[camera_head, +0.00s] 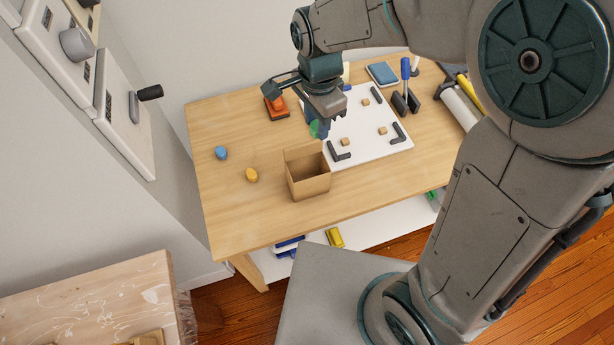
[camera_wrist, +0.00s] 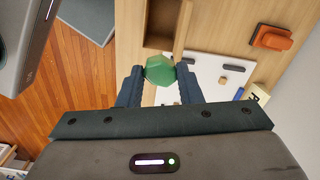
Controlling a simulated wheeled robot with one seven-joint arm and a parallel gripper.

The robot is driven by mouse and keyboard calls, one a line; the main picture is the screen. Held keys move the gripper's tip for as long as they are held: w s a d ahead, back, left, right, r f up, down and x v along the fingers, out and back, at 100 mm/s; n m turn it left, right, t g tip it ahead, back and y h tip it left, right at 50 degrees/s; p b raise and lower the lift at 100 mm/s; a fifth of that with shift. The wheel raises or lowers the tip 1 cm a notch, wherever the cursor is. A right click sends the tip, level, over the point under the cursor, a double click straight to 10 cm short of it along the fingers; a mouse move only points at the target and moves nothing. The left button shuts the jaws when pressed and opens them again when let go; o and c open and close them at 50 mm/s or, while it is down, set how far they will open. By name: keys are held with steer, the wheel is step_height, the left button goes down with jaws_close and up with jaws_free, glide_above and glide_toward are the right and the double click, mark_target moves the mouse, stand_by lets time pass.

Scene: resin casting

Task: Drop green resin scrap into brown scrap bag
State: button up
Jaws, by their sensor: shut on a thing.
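My gripper (camera_wrist: 160,73) is shut on the green resin scrap (camera_wrist: 159,69), a faceted lump between the two fingertips in the wrist view. In the head view the green scrap (camera_head: 314,128) shows at my gripper (camera_head: 322,125), partly hidden by the fingers. The brown scrap bag (camera_head: 309,187) stands open and upright on the table, just below my gripper in the picture. In the wrist view the bag (camera_wrist: 148,41) is beyond the fingers, near the top, and its opening shows beside the scrap. The scrap is held above table height and apart from the bag.
A blue scrap (camera_head: 221,153) and a yellow scrap (camera_head: 252,175) lie left of the bag on the wooden table (camera_head: 232,210). A white board (camera_head: 375,150) with black corner brackets and small wooden cubes is at right. An orange object (camera_head: 276,107) sits behind.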

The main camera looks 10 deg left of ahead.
steer(key=shift+f+b, duration=0.85)
steer(key=shift+f, duration=0.7)
steer(key=o, duration=1)
step_height(320, 180, up, 14)
steer(key=shift+f, duration=0.1)
steer(key=shift+d, duration=0.1)
